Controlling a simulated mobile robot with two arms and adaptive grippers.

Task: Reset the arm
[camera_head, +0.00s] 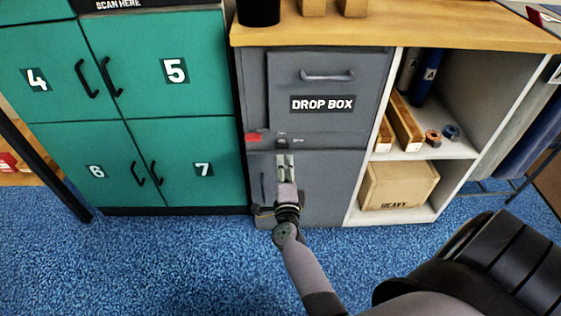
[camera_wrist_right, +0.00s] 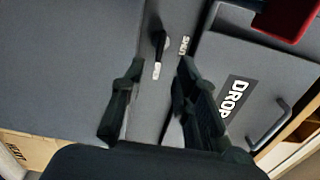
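My right gripper (camera_head: 285,158) is in front of the grey drop box cabinet (camera_head: 315,190), below its middle ledge. In the right wrist view the two dark fingers of this gripper (camera_wrist_right: 161,68) stand apart with nothing between them. A small dark latch knob (camera_wrist_right: 160,42) with small white labels lies beyond the fingertips; I cannot tell whether they touch it. My left gripper is not in view.
Teal lockers (camera_head: 165,72) with black handles stand to the left. A white shelf unit (camera_head: 468,140) on the right holds rolls, long cartons and a HEAVY box (camera_head: 398,187). A red part (camera_head: 253,138) sits at the cabinet's left. Blue carpet (camera_head: 170,260) is clear in front.

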